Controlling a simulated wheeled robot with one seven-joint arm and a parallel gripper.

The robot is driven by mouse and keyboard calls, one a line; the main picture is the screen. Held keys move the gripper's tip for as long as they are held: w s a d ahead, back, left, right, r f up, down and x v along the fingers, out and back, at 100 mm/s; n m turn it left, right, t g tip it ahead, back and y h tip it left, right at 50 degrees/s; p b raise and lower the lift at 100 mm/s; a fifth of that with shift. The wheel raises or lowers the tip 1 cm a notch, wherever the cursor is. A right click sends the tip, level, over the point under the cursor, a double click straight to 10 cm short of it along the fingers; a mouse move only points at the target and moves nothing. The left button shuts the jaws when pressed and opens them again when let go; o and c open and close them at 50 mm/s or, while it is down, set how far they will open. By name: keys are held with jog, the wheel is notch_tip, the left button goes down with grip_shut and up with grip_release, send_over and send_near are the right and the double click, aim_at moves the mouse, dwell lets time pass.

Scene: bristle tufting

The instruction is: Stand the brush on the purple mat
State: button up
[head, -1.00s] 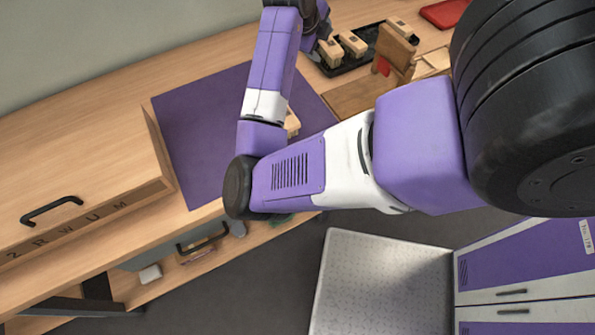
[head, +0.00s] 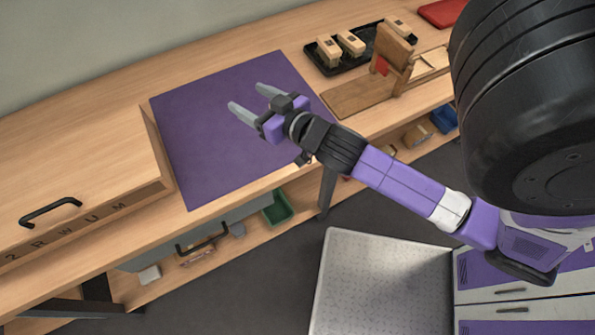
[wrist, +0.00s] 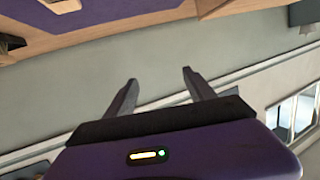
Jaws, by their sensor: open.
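The purple mat (head: 215,130) lies flat on the bench, and its edge shows at the top of the wrist view (wrist: 130,12). My gripper (head: 246,97) is open and empty, its two grey fingers apart above the mat and pointing to the upper left. In the wrist view my gripper (wrist: 160,77) has nothing between its fingers. A pale block (wrist: 62,4), cut off by the top edge of the wrist view, rests on the mat; it may be the brush. My wrist seems to hide it in the head view, so I cannot tell whether it stands upright.
A black tray (head: 350,66) holds several wooden blocks at the back right. A wooden stand (head: 392,55) on a board is right of the mat. A wooden box with a black handle (head: 80,180) borders the mat's left. A red tray (head: 445,13) lies far right.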

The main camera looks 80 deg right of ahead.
jog(key=s+a+n+y, duration=0.2)
jog(key=s+a, duration=0.3)
jog(key=a, duration=0.3)
jog(key=s+a+n+y, duration=0.2)
jog(key=s+a, duration=0.3)
jog(key=a, duration=0.3)
jog(key=s+a+n+t+y, duration=0.1)
jog(key=s+a+n+y, duration=0.1)
jog(key=s+a, duration=0.3)
jog(key=a+r+y, duration=0.1)
jog(key=a, duration=0.3)
jog(key=shift+s+n+y, duration=0.15)
jog(key=shift+n+y, duration=0.15)
jog(key=shift+y, duration=0.1)
jog(key=shift+f, duration=0.1)
